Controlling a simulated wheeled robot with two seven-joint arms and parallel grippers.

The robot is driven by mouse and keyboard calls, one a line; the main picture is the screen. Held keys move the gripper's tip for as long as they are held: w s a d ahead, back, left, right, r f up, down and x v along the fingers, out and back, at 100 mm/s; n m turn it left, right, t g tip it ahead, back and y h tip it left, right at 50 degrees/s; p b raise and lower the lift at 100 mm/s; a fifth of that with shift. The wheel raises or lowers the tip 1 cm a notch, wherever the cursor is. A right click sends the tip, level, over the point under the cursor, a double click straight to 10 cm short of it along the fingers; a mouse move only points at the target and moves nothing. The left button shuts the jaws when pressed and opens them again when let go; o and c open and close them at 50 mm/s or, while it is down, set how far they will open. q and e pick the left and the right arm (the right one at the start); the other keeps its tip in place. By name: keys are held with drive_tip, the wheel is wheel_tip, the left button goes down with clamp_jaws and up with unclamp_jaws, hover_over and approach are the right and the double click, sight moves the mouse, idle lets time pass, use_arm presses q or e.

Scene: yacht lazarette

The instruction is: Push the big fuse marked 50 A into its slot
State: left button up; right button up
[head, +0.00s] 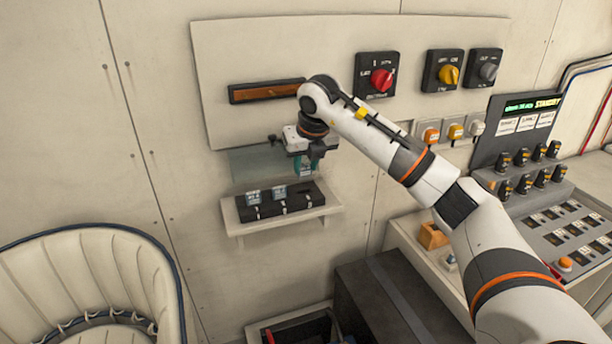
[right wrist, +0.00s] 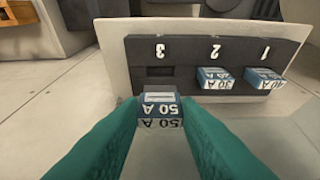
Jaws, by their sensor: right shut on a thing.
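My right gripper (head: 306,168) is shut on the big blue-and-white fuse marked 50 A (right wrist: 160,107), held between its teal fingers (right wrist: 160,125). In the head view the fingers mostly hide this fuse, and it is above the right end of the black fuse block (head: 290,206). In the right wrist view the block (right wrist: 180,53) shows upside down, numbered 3, 2, 1. Slot 3 (right wrist: 159,71) is empty and dark, and the 50 A fuse shows just below it, apart from it. Slots 2 and 1 hold a 30 A fuse (right wrist: 215,78) and a 40 A fuse (right wrist: 263,79). My left gripper is out of view.
The block sits on a pale wall shelf (head: 238,222). A clear panel (head: 250,163) is behind it. Red (head: 378,78) and yellow (head: 445,73) rotary switches are on the wall panel. A padded seat (head: 85,285) is at lower left, and a dark box (head: 385,300) stands below.

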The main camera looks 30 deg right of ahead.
wheel_tip(320, 180, down, 4)
drive_tip(key=shift+f+p, duration=0.1)
drive_tip(key=shift+p, duration=0.5)
drive_tip(key=shift+f, duration=0.3)
drive_tip(key=shift+f, duration=0.15)
drive_tip(key=o, duration=1)
